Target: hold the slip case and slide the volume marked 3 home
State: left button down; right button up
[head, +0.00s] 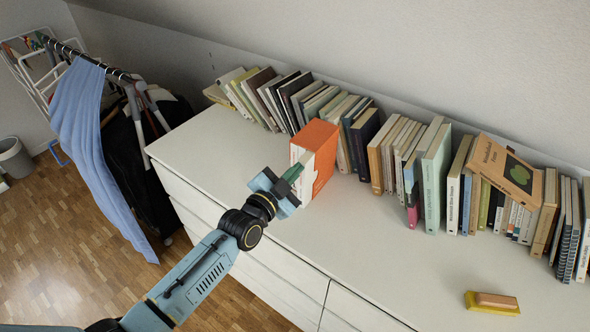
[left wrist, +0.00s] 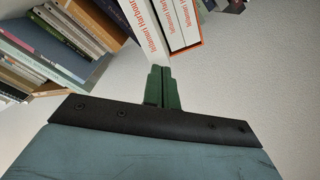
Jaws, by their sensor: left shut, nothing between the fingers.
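The orange slip case (head: 325,165) stands on the white dresser top, with white volumes in its open side; its orange edge shows in the left wrist view (left wrist: 201,36). In that view one white volume (left wrist: 143,32) lettered "Inland Harbour" appears to stick out past the others (left wrist: 180,22). No volume number is readable. My left gripper (head: 293,174) is at the spine side of the case. Its green fingers (left wrist: 161,88) are shut together and empty, close to the spines; I cannot tell whether they touch. My right gripper is out of view.
A row of books (head: 364,140) stands along the wall behind and to the right of the case. A yellow and tan block (head: 492,302) lies at the lower right. A clothes rail (head: 95,60) stands left.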

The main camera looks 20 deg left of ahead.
pick_arm(q)
jog(key=p+v, duration=0.2)
jog(key=v, duration=1.4)
jog(key=s+a+f+n+g+y+b, duration=0.1)
jog(key=s+f+g, duration=0.15)
jog(key=f, duration=0.65)
jog(key=s+a+f+n+g+y, duration=0.2)
jog(key=s+f, duration=0.1)
jog(key=f, duration=0.7)
jog(key=s+a+f+n+g+y+b, duration=0.1)
jog(key=s+f+g, duration=0.2)
jog(key=f, duration=0.6)
jog(key=s+f+n+g, duration=0.1)
jog(key=s+f+g, duration=0.2)
jog(key=s+f, duration=0.3)
jog(key=s+f+n+g+y+b, duration=0.1)
jog(key=s+f, duration=0.5)
jog(key=s, duration=0.6)
jog(key=s+a+f+n+g, duration=0.1)
jog(key=s+f+g, duration=0.3)
jog(key=s, duration=0.5)
notch_tip(320, 180, down, 2)
jog(key=shift+s+f+n+g+y, duration=0.15)
jog(key=shift+s+n+g+y, duration=0.2)
jog(key=shift+n, duration=0.35)
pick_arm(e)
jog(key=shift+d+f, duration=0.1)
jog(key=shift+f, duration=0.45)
